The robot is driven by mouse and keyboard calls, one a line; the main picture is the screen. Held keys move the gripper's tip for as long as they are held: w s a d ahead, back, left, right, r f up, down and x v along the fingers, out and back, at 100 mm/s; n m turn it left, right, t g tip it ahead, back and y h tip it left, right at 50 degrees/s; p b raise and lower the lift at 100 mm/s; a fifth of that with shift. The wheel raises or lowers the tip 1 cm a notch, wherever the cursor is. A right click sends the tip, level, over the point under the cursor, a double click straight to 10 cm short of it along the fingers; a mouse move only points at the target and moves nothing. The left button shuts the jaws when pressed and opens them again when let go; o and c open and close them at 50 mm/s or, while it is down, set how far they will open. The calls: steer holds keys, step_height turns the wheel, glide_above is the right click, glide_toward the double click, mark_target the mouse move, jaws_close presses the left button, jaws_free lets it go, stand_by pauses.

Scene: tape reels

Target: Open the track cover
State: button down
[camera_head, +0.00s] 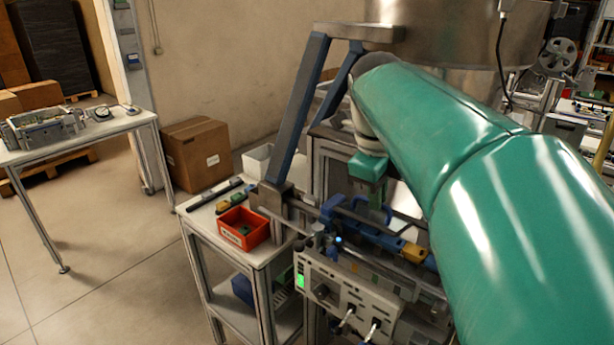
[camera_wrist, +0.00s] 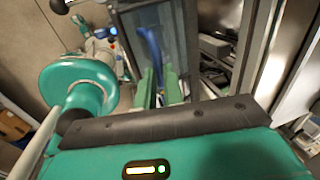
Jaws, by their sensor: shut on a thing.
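My green gripper (camera_head: 374,205) reaches down over the track on the machine in the head view. In the wrist view its two green fingers (camera_wrist: 160,88) are close together, with a blue curved handle (camera_wrist: 150,45) between and beyond them. The handle seems to belong to the track cover, a dark-framed panel (camera_wrist: 181,35) around it in the wrist view. Blue handle parts (camera_head: 338,208) also show beside the gripper in the head view. My arm hides the right side of the track, and the exact contact and the cover's angle are hard to tell.
A control panel (camera_head: 345,300) with a green-lit display and levers faces front below the track. A red bin (camera_head: 242,229) stands on the side bench at left.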

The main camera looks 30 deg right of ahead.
steer(key=shift+d, duration=0.15)
steer(key=shift+w+d+r+g+y, duration=0.3)
steer(key=shift+d+r+y, duration=0.4)
steer(key=shift+d, duration=0.05)
steer(key=w+d+r, duration=0.1)
steer(key=w+d, duration=0.1)
steer(key=d, duration=0.5)
steer(key=shift+w+r, duration=0.2)
steer(key=shift+r, duration=0.2)
